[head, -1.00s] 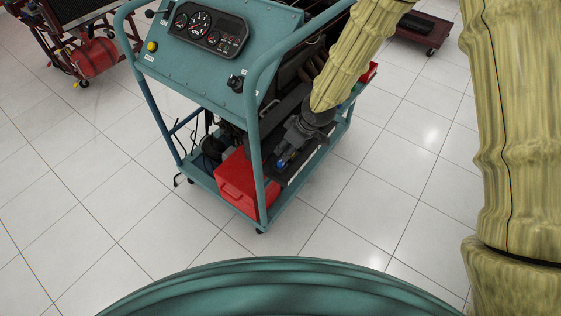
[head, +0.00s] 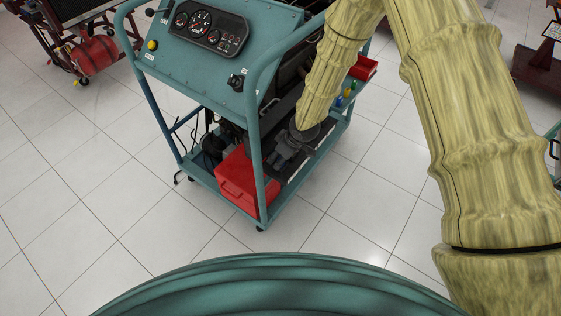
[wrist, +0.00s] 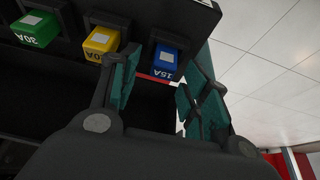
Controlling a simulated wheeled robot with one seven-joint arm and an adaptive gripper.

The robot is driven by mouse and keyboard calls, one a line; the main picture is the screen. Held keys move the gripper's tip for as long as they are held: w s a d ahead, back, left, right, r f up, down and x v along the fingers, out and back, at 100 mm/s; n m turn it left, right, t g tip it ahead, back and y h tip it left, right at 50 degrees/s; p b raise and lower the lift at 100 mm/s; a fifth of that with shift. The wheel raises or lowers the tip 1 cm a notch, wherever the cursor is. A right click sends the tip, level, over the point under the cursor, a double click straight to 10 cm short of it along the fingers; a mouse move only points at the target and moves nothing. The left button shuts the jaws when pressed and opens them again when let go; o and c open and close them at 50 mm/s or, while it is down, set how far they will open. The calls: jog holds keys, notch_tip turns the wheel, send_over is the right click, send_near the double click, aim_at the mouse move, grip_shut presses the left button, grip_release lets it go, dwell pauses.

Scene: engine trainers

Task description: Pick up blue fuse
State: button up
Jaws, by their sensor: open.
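The blue fuse (wrist: 167,62), marked 15A, sits at the right end of a row in a black holder (wrist: 190,14) in the wrist view. A yellow fuse (wrist: 101,43) and a green fuse (wrist: 36,29) are to its left. My gripper (wrist: 165,82) is open and empty. Its left finger overlaps the yellow fuse's right edge, and its right finger is right of the blue fuse. The blue fuse shows between them; contact cannot be told. In the head view my gripper (head: 287,152) is over the dark shelf of the cart, hiding part of it.
The teal engine cart (head: 205,70) has a gauge panel and upright rails close to my arm. A red box (head: 238,182) is on its lower shelf, a red tray (head: 364,68) at its far side. Small blue, yellow and green pieces show near the tray. Tiled floor surrounds it.

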jog(key=shift+c, duration=0.4)
jog(key=c, duration=0.8)
